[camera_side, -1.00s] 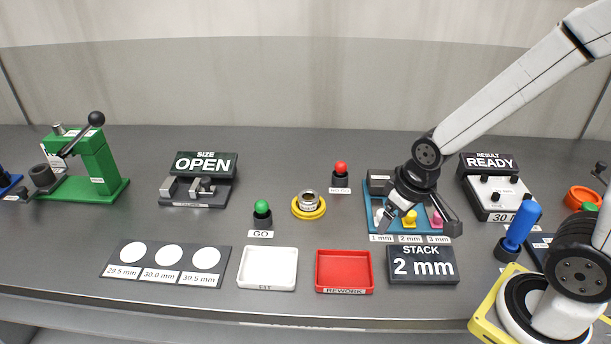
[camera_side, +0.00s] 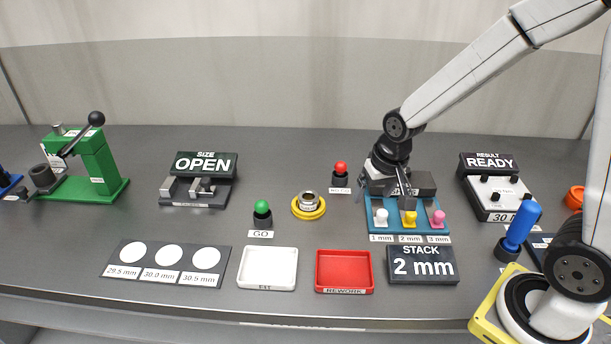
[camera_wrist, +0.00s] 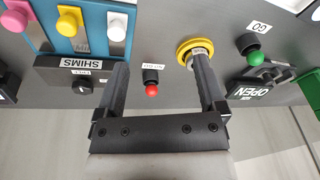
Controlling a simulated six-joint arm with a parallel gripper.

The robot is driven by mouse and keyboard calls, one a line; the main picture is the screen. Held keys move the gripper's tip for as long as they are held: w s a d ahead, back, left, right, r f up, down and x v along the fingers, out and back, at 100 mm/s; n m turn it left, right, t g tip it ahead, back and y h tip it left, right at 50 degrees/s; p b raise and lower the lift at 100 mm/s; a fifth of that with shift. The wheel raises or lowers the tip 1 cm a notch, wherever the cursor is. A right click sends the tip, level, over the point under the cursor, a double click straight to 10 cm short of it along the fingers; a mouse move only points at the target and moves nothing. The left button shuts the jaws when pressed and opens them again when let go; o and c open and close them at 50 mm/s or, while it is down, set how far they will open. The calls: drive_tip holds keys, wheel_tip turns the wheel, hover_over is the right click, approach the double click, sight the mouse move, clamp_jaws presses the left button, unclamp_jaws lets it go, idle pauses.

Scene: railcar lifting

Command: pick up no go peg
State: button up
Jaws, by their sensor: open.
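The no go peg (camera_side: 341,168) has a red ball top and a dark holder with a white label, and stands upright at the back middle of the bench. My gripper (camera_side: 384,193) is open and empty, to the right of the peg and above the blue shim rack (camera_side: 375,228). In the wrist view the no go peg (camera_wrist: 151,90) appears between the two spread fingers of my gripper (camera_wrist: 160,66), apart from both. The wrist picture is upside down compared with the side view.
A yellow ring with a metal part (camera_side: 309,205) and the green go peg (camera_side: 262,213) stand left of the no go peg. White (camera_side: 267,285) and red (camera_side: 344,290) trays lie in front. The OPEN size gauge (camera_side: 198,193) is further left.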

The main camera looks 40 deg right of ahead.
drive_tip(key=w+d+m, duration=0.6)
drive_tip(key=w+m, duration=0.2)
drive_tip(key=w, duration=0.3)
drive_tip(key=m, duration=0.7)
hover_over(342, 163)
drive_tip(key=s, duration=0.1)
wheel_tip(342, 163, down, 2)
drive_tip(key=shift+s, duration=0.1)
drive_tip(key=shift+x, duration=1.3)
drive_tip(key=shift+f, duration=0.15)
drive_tip(key=shift+x, duration=2.45)
drive_tip(key=shift+s, duration=0.15)
clamp_jaws()
